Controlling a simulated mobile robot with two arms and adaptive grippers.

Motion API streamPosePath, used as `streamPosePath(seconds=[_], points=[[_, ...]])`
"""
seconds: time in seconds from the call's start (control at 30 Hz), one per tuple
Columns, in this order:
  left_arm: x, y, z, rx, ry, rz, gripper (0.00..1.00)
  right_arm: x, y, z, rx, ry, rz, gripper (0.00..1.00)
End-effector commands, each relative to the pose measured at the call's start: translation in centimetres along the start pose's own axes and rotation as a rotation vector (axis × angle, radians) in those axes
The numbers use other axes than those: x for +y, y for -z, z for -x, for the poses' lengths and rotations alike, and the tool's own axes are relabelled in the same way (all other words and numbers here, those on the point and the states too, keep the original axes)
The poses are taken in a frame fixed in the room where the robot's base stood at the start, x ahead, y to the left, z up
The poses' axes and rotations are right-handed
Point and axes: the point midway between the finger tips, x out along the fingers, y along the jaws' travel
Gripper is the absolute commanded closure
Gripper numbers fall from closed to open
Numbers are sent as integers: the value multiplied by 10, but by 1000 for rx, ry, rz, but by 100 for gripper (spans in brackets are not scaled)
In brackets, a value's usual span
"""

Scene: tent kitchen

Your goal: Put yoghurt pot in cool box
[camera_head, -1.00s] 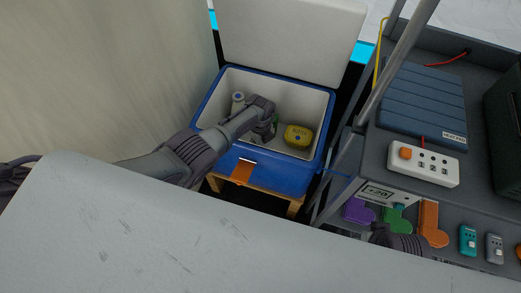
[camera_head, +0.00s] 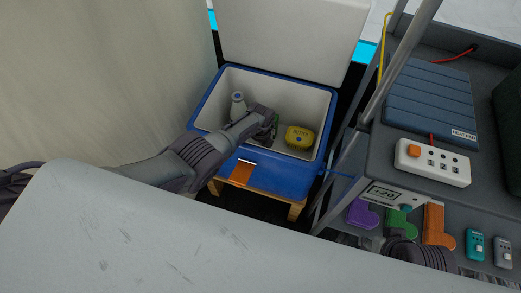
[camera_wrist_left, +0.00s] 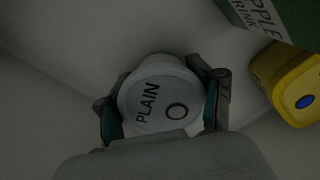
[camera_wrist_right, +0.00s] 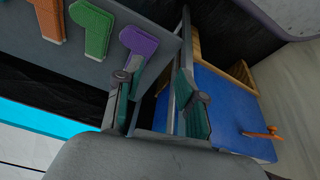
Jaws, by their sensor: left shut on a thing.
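The blue cool box (camera_head: 207,113) stands with its lid raised on a wooden stand; its side also shows in the right wrist view (camera_wrist_right: 220,115). My left gripper (camera_head: 272,130) reaches down inside it. In the left wrist view my left gripper (camera_wrist_left: 160,95) is shut on the white yoghurt pot (camera_wrist_left: 150,100), whose lid reads PLAIN. In the head view my arm hides the pot. My right gripper (camera_wrist_right: 155,98) is open and empty beside the cart; in the head view its wrist is partly hidden behind the grey surface.
In the box are a white bottle (camera_head: 238,104), a yellow tub (camera_head: 299,137) and a green drink carton (camera_wrist_left: 275,20). The cart (camera_head: 395,148) at right holds a power strip (camera_head: 432,162); purple, green and orange holders (camera_head: 434,222) hang there. A grey surface (camera_head: 170,235) fills the foreground.

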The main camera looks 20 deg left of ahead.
Motion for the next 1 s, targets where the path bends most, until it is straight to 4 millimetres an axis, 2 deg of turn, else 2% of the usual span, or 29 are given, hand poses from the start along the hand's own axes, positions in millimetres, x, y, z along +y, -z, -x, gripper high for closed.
streamPosePath(seconds=[0.07,0.1,0.23,0.57,0.67,0.77,0.87,1.0], points=[[0,0,-1,-1,1,0,81,0,1,-1,7,0,1,61],[0,0,-1,0,0,0,30,0,2,-1,11,0,1,61],[0,0,0,0,0,0,8,0,3,-1,14,1,1,61],[0,0,0,0,0,1,8,-1,4,-1,14,2,1,61],[0,0,3,0,0,1,8,0,-1,2,-11,1,-1,61],[0,-1,17,-2,2,0,8,0,-2,3,-39,1,-1,61],[-1,-1,40,-2,3,1,8,0,1,-4,-49,2,0,61],[0,-1,48,-1,0,0,8,-1,-6,-40,-67,5,2,61]])
